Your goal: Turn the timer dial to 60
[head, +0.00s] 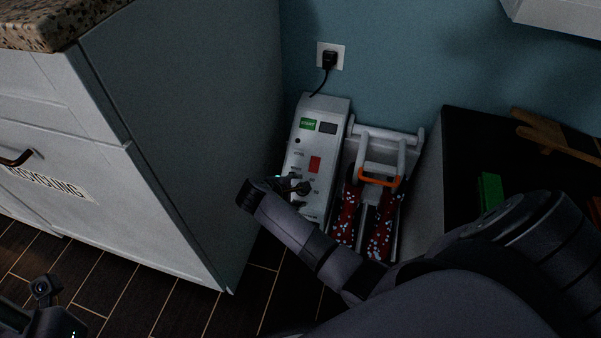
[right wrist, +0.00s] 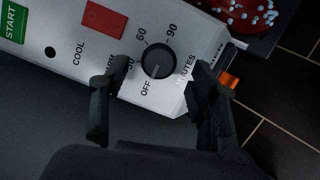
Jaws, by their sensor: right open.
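The timer dial (right wrist: 157,62) is a round black knob on a white control panel (head: 317,150), ringed by OFF, 30, 60, 90 and MINUTES. A faint light mark on the knob seems to point toward the OFF side. My right gripper (right wrist: 158,72) is open, with one finger on each side of the dial; I cannot tell whether either touches it. In the head view my right gripper (head: 292,187) covers the dial area. Part of my left arm's end (head: 45,310) shows at the bottom left, its fingers not clear.
The panel has a green START button (head: 308,123) and a red switch (head: 315,164). Red patterned boots (head: 347,222) stand beside it under a rack with an orange bar (head: 379,178). A white cabinet (head: 180,130) stands close on the left. A plugged outlet (head: 330,57) is behind.

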